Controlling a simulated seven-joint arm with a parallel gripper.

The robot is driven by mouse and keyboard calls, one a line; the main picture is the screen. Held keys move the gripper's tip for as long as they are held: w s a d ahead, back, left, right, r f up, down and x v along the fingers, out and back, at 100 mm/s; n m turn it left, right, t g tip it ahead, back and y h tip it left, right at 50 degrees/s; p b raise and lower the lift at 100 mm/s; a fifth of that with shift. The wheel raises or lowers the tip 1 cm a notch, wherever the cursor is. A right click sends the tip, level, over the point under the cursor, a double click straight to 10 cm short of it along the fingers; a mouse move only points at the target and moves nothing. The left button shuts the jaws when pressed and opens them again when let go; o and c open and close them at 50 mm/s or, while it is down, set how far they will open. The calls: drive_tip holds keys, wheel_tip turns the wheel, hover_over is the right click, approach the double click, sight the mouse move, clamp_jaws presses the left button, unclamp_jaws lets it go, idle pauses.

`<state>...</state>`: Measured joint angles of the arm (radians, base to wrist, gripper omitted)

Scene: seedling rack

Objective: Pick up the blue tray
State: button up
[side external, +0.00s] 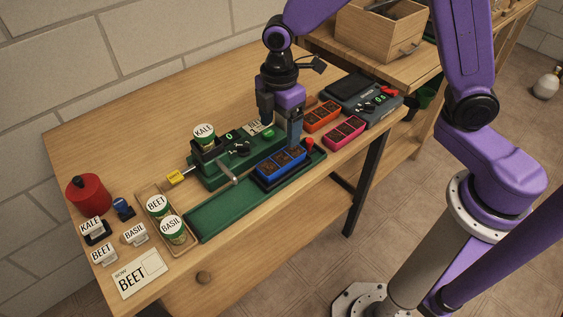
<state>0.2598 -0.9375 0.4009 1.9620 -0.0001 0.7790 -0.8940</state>
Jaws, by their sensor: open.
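The blue tray (281,164) holds dark soil cells and rests on a dark carriage at the right part of the long green base (222,206). My gripper (281,126) points down just behind and above the blue tray, with its fingers apart. One finger comes down close to the tray's back edge. I cannot tell whether it touches the tray. Nothing shows between the fingers that I can make out as held.
Orange (321,116) and pink (344,132) trays lie to the right, near a dark scale (366,107). A green seeder with a KALE jar (204,136) stands behind the base. BEET and BASIL jars (171,228), stamps and a red pot (89,195) are at left.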

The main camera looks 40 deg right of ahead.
sight(281, 158)
wheel_tip(281, 158, down, 9)
drive_tip(key=shift+s+d+f, duration=0.1)
drive_tip(key=shift+s, duration=0.05)
idle(0.4)
drive_tip(key=c, duration=1.2)
